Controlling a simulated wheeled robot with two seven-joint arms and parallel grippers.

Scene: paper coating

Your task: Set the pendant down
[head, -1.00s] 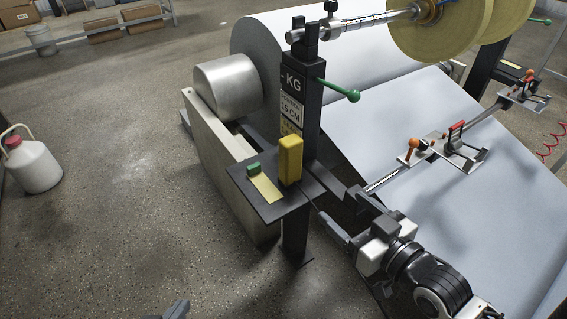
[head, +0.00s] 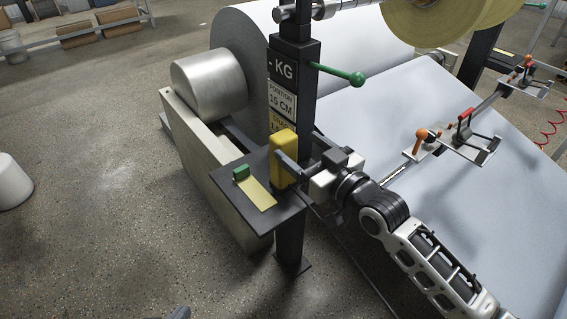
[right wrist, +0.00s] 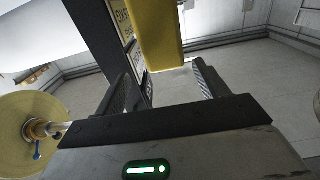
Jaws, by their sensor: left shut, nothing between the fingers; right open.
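The yellow pendant (head: 281,148) stands upright on the dark shelf plate (head: 222,184) by the black post in the head view. In the right wrist view the pendant (right wrist: 155,35) hangs into the picture from the top, between and beyond the fingers. My right gripper (head: 293,162) is open at the pendant, with a finger beside it; I cannot tell whether it touches. Its two fingers (right wrist: 162,78) are apart in the right wrist view. Only a grey tip of my left gripper (head: 180,313) shows at the bottom edge; it is shut and empty.
A green block (head: 241,172) and a yellow strip (head: 258,193) lie on the shelf. The black post (head: 294,90) carries a green-knobbed lever (head: 352,77). A large white paper roll (head: 240,50) and sheet (head: 390,120) lie behind and right. Floor at left is mostly open.

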